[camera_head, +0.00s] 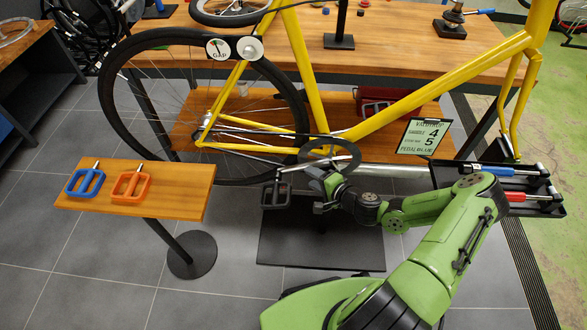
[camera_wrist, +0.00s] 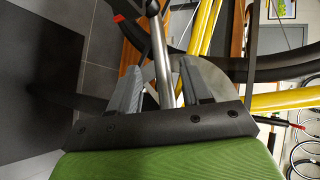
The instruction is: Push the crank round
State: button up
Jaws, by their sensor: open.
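The yellow bicycle (camera_head: 390,118) is held up in front of the workbench. Its dark chainring (camera_head: 340,152) is low at the middle of the head view. A black pedal (camera_head: 275,194) hangs on the crank, left of my gripper (camera_head: 318,180). My gripper is close to the chainring, and my wrist hides part of the crank area. In the wrist view my gripper (camera_wrist: 160,70) is open, its two grey fingers apart. A silver bar (camera_wrist: 160,50) runs between them; it may be the crank arm. I cannot tell whether either finger touches it.
A tool tray (camera_head: 540,205) is at right. A sign (camera_head: 424,136) stands behind. A dark base plate (camera_head: 285,245) lies on the floor below.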

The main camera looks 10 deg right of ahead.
aim_at(298, 170)
jog(key=b+x, duration=0.2)
jog(key=x, duration=0.7)
jog(key=shift+w+a+f, duration=0.15)
jog(key=shift+w+f, duration=0.05)
jog(key=shift+w, duration=0.15)
jog(key=shift+c, duration=0.2)
grip_shut()
